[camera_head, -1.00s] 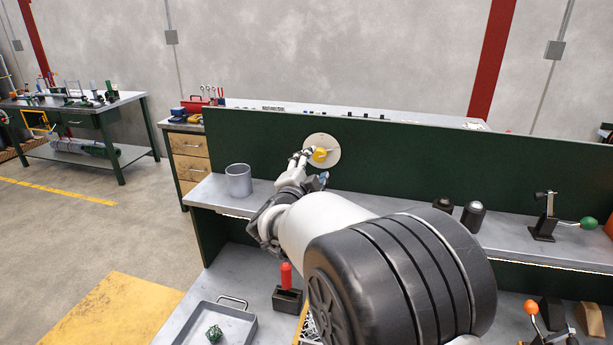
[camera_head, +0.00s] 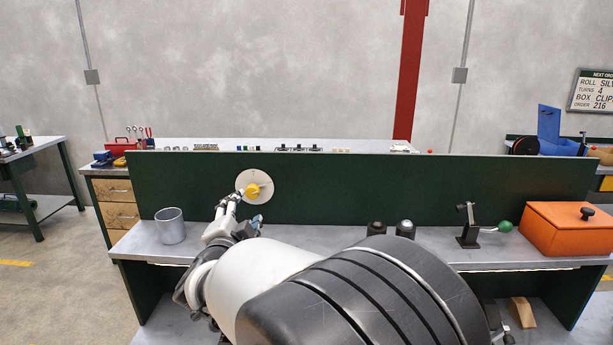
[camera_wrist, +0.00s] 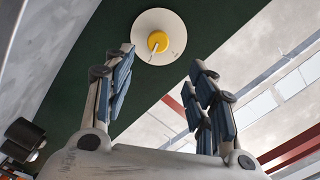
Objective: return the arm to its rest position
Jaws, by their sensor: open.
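My gripper (camera_head: 229,207) is in front of the green back panel (camera_head: 350,184), close to a round cream dial (camera_head: 265,181) with a yellow knob (camera_head: 252,190). In the wrist view the fingers of my gripper (camera_wrist: 158,90) are spread wide with nothing between them. The dial (camera_wrist: 178,22) and its yellow knob (camera_wrist: 158,41) show beyond the fingertips there, apart from them. My arm stretches forward over the bench and hides part of it.
A grey metal cup (camera_head: 170,226) stands on the shelf left of my gripper. Two dark buttons (camera_head: 405,229), a lever with a green knob (camera_head: 470,235) and an orange box (camera_head: 566,229) are to the right. A wall sign (camera_head: 594,91) hangs at far right.

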